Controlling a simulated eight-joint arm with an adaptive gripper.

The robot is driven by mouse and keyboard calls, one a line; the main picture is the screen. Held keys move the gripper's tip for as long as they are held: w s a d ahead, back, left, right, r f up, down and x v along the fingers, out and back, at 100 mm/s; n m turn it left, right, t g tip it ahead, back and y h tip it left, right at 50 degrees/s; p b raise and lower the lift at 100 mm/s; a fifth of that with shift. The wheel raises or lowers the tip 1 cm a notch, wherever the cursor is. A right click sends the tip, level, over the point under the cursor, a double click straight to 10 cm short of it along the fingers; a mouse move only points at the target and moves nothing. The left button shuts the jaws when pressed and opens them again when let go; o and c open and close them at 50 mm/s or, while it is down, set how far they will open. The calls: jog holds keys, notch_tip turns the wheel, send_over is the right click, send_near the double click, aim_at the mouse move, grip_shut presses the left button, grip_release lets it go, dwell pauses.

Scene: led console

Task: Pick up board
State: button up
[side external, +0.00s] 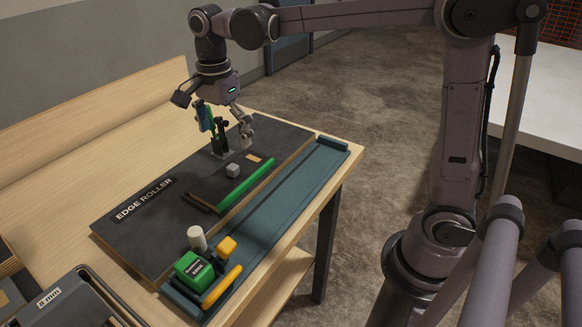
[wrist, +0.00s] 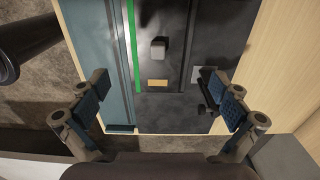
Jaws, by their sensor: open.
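A dark, flat board with a bright green long edge (side external: 245,185) appears to lie on the dark work panel (side external: 140,235), beside the teal rail. In the wrist view the green edge (wrist: 133,45) runs away from me, left of centre. I cannot clearly tell the board's dark surface from the panel. My gripper (side external: 228,138) is open and empty, pointing down above the far end of the panel. In the wrist view its two fingers (wrist: 165,92) stand wide apart, with the tan label (wrist: 157,83) showing between them. Neither finger visibly holds anything.
A small grey block (side external: 233,170) sits near the green edge. A black fixture (wrist: 209,92) stands close to my right finger in the wrist view. The teal rail (side external: 300,185) carries a green box (side external: 194,270) and yellow handle (side external: 222,286) near its front end.

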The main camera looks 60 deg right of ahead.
aim_at(233, 166)
jog(key=shift+s+d+f, duration=0.1)
jog(key=shift+d+f, duration=0.05)
jog(key=shift+f, duration=2.2)
jog(key=shift+s+d+f, duration=0.1)
jog(key=shift+d+f, duration=0.05)
jog(key=shift+f, duration=2.2)
jog(key=c, duration=1.5)
